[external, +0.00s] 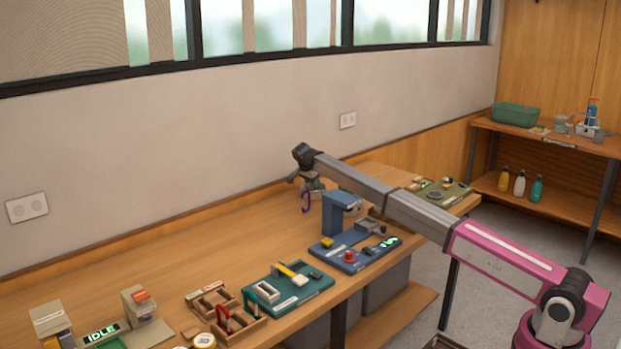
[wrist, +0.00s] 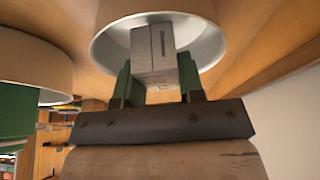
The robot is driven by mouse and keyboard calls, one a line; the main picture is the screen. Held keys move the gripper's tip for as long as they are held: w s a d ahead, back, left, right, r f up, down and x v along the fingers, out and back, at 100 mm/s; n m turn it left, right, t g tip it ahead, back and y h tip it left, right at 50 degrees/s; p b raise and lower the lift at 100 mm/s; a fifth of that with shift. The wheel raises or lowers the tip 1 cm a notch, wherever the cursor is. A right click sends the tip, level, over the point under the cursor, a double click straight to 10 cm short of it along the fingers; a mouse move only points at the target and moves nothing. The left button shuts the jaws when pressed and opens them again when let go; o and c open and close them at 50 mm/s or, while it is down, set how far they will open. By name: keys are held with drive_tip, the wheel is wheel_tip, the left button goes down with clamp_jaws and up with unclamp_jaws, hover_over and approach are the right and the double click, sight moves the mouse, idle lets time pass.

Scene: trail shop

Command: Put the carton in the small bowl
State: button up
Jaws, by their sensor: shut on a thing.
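My gripper (wrist: 155,88) has green fingers and is shut on a grey, box-shaped carton (wrist: 150,58) in the wrist view. The carton lies across the opening of a round bowl (wrist: 107,42), beige outside and pale inside. I cannot tell whether it touches the bowl's inside. A second round beige bowl (wrist: 35,65) is at the left, cut off by the frame, with a green thing at its opening. I cannot tell which bowl is smaller. In the external view my gripper (external: 310,186) is over the back of the long bench; the carton and bowls cannot be made out there.
A blue machine (external: 341,214) stands on the bench (external: 165,285) close to my gripper, with a purple loop (external: 306,203) at its left. A green board (external: 288,296) with tools and wooden trays (external: 238,322) lie nearer. The wall is close behind.

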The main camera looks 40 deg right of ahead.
drive_tip(key=o, duration=1)
drive_tip(key=shift+r, duration=3.5)
